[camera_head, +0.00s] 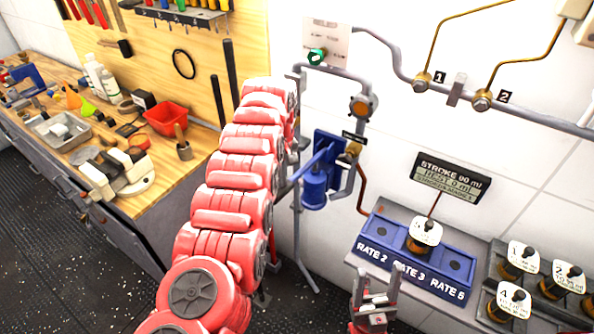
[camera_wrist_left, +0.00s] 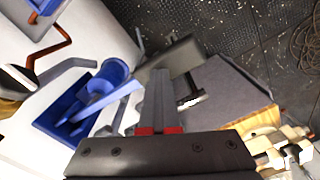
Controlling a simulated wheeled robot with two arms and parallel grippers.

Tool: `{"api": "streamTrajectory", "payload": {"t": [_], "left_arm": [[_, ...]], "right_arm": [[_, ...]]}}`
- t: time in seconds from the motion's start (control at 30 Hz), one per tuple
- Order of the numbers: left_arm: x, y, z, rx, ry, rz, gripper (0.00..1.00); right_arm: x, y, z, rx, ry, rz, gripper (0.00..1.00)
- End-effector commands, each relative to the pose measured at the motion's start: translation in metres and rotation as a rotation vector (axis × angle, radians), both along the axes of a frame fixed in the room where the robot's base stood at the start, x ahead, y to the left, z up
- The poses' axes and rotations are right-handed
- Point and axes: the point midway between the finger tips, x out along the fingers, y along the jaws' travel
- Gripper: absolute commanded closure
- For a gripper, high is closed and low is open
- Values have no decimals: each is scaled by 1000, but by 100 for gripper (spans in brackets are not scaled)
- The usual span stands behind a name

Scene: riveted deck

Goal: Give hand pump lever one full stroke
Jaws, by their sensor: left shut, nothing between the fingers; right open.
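The hand pump (camera_head: 314,188) is blue and mounted on the white wall, with a blue backplate. Its blue lever (camera_head: 304,172) slants down to the left, and its far end is hidden behind my red left arm. In the left wrist view the pump (camera_wrist_left: 112,74) and lever (camera_wrist_left: 105,101) are left of my left gripper (camera_wrist_left: 160,75). That gripper is shut and empty; the lever's tip points toward its fingers, and I cannot tell if they touch. The arm hides this gripper in the head view. My right gripper (camera_head: 376,283) is open and empty at the bottom.
A blue rack (camera_head: 371,254) marked RATE 2, RATE 3 and RATE 5 holds one bottle (camera_head: 423,236) in the middle. A display (camera_head: 447,178) hangs above it. Several bottles stand in a tray (camera_head: 490,268) at right. A cluttered wooden bench (camera_head: 195,145) is left.

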Motion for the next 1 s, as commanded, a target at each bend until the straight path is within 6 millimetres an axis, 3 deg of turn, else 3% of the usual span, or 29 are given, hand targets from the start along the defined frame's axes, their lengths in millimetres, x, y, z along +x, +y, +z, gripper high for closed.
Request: {"api": "streamTrajectory", "payload": {"t": [0.13,0.67,1.0], "left_arm": [[0,1,13,1,1,1,100],[0,1,18,1,1,2,100],[1,1,56,0,-2,2,100]], "right_arm": [[0,0,0,0,0,0,38],[0,0,2,0,0,0,38],[0,0,17,0,0,0,38]]}}
